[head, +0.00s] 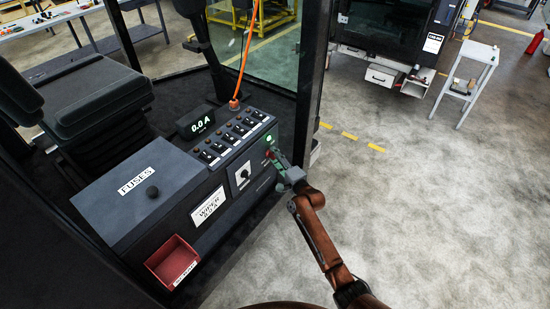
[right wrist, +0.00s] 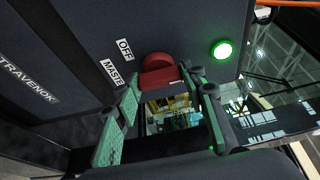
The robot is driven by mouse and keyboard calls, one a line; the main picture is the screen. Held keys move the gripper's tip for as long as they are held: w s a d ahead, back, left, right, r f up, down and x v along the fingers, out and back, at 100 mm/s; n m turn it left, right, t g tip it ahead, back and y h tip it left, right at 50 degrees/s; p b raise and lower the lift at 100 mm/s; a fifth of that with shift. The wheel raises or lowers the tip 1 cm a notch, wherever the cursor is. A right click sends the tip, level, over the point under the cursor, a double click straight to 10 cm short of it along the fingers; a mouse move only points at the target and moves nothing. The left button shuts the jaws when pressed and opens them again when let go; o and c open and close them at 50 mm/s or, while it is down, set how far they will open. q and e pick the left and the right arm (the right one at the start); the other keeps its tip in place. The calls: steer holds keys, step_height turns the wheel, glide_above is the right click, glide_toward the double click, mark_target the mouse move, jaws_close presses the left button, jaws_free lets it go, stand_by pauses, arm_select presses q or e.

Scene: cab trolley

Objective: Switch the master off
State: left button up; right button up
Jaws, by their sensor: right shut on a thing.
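The red master switch (right wrist: 158,70) sits on the dark side panel of the console, beside the labels "OFF" (right wrist: 124,49) and "MASTE", the latter cut short. My right gripper (right wrist: 164,82) is at the switch, its green-padded fingers shut on the red knob, one on each side. In the head view the right gripper (head: 276,162) reaches the console's right end, and only a little red of the switch (head: 268,153) shows. A green lamp (right wrist: 222,49) beside the switch is lit. It also shows in the head view (head: 269,139). My left gripper is out of view.
The console carries a row of toggle switches (head: 226,138), a display (head: 195,123) reading 0.0 A, a fuses cover (head: 125,205) and a red bin (head: 172,262). An orange cable (head: 245,60) rises above it. A cab post (head: 310,80) stands close behind. The floor at right is open.

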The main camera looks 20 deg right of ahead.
steer(key=c, duration=0.3)
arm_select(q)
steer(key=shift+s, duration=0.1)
arm_select(e)
steer(key=shift+c, duration=0.2)
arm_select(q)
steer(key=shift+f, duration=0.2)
arm_select(e)
steer(key=shift+f, duration=0.1)
